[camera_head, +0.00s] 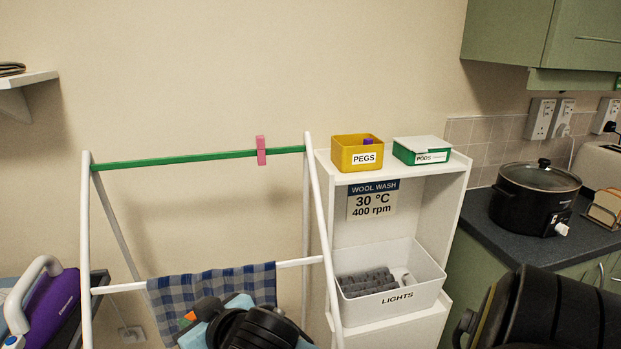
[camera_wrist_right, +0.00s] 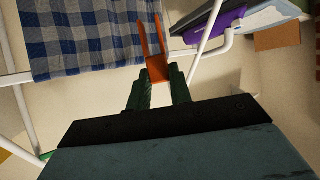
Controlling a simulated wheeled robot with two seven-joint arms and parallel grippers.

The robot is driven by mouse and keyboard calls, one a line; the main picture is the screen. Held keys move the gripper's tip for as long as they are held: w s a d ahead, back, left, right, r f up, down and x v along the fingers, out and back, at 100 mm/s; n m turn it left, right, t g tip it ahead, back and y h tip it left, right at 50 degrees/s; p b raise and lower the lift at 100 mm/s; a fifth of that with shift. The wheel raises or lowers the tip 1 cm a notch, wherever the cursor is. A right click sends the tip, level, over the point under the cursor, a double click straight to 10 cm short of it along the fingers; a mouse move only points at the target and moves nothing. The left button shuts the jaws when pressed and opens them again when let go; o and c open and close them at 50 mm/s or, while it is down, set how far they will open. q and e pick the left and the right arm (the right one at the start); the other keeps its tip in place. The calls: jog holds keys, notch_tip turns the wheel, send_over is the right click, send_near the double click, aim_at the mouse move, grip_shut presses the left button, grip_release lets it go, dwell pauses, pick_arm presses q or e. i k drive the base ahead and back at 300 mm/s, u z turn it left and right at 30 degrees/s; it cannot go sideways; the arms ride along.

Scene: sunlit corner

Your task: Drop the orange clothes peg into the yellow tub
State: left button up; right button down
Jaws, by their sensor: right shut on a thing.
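The orange clothes peg (camera_wrist_right: 157,69) is clamped between the fingertips of my right gripper (camera_wrist_right: 159,82), its two prongs pointing away from the gripper. A small orange bit of the peg (camera_head: 190,316) shows in the head view, where my right gripper (camera_head: 197,313) is low in front of the checked cloth. The yellow tub (camera_head: 353,158), labelled PEGS, stands on top of the white shelf unit, up and to the right of the gripper. Something purple shows inside it. My left gripper is in neither view.
A white drying rack (camera_head: 311,205) with a green top bar (camera_head: 200,159) holds a pink peg (camera_head: 261,150) and the blue checked cloth (camera_head: 215,280). A green-and-white PODS box (camera_head: 421,152) stands right of the tub. A LIGHTS bin (camera_head: 415,300) sits lower down.

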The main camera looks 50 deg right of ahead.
aim_at(360, 165)
jog(key=u, duration=0.7)
jog(key=k, duration=1.05)
jog(key=z, duration=1.65)
jog(key=i, duration=0.15)
jog(key=u, duration=0.2)
